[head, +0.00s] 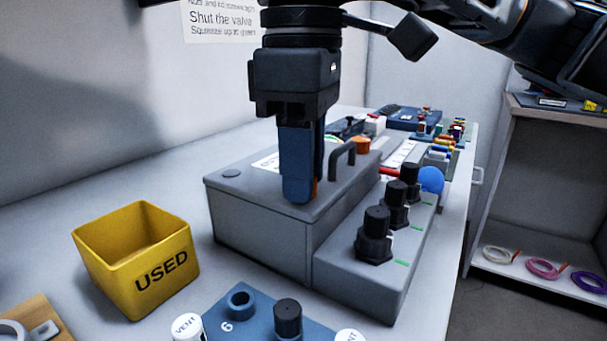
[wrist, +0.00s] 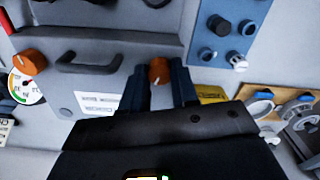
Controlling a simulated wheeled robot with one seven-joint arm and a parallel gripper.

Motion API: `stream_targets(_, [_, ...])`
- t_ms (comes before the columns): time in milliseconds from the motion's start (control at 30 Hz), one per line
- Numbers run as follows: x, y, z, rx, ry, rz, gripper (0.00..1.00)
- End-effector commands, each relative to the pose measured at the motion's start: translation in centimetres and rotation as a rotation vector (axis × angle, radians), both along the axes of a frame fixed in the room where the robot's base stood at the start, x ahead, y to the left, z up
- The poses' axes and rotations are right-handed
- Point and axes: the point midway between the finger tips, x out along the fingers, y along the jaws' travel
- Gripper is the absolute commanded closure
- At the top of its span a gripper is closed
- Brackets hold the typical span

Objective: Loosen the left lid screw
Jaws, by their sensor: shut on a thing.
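A grey box (head: 262,235) with a flat lid stands on the bench; its handle (head: 342,158) also shows in the wrist view (wrist: 88,58). One orange lid screw (wrist: 159,71) sits between the fingertips of my gripper (wrist: 160,84), which is shut on it. In the head view my gripper (head: 301,196) points straight down at the lid's near part, and only an orange sliver of that screw (head: 316,187) shows beside the fingers. The other orange lid screw (head: 360,146) is beyond the handle, and it also shows at the left of the wrist view (wrist: 30,62).
A yellow bin marked USED (head: 165,280) stands left of the box. A grey block with black knobs (head: 376,222) adjoins the box on the right. A blue panel with sockets (head: 262,320) lies in front. Shelves with coloured rings (head: 542,268) stand at the right.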

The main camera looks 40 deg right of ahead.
Motion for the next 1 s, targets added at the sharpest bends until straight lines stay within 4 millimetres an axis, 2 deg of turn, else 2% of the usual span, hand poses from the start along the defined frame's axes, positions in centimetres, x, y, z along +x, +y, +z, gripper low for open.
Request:
stream_targets(200, [0.06, 0.03, -0.18, 0.002, -0.001, 0.179, 1.0])
stream_targets(500, [0.06, 0.0, -0.07, 0.001, -0.002, 0.343, 1.0])
stream_targets(1000, [0.07, -0.01, 0.04, 0.0, -0.002, 0.408, 1.0])
